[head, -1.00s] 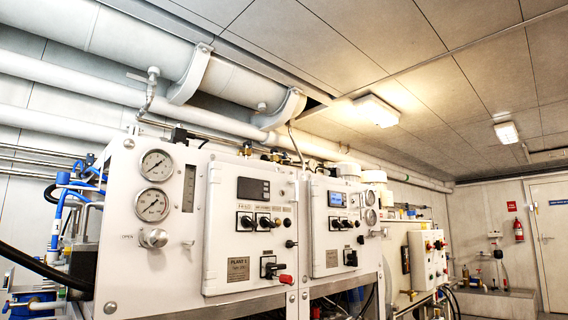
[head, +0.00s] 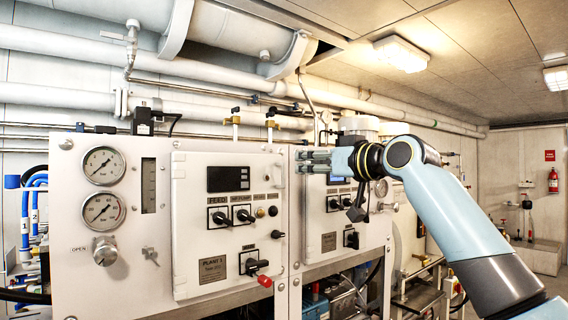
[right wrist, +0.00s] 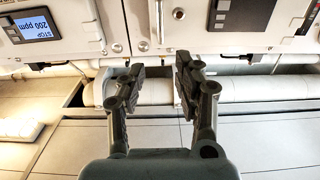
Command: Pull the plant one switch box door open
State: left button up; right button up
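The plant one switch box (head: 228,218) is a pale box with a black display, several black knobs, a PLANT 1 label and a red-handled switch (head: 260,272). Its door looks shut, its face flat to the front. A black knob (head: 278,235) sits near the door's right edge. My right gripper (head: 316,161) is in front of the panels, near the upper right corner of this door. In the right wrist view, its two fingers (right wrist: 157,80) stand apart with nothing between them. The panel edges show beyond the fingertips, upside down. My left gripper is out of view.
The plant two box (head: 330,222) stands just right, partly behind my right arm. Two gauges (head: 103,187) and a flow tube are on the left. White pipes (head: 60,96) run above. Pumps and hoses sit below the panels.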

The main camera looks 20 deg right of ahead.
aim_at(285, 164)
jog(key=p+x, duration=0.2)
jog(key=x, duration=0.8)
jog(key=shift+f, duration=0.15)
grip_shut()
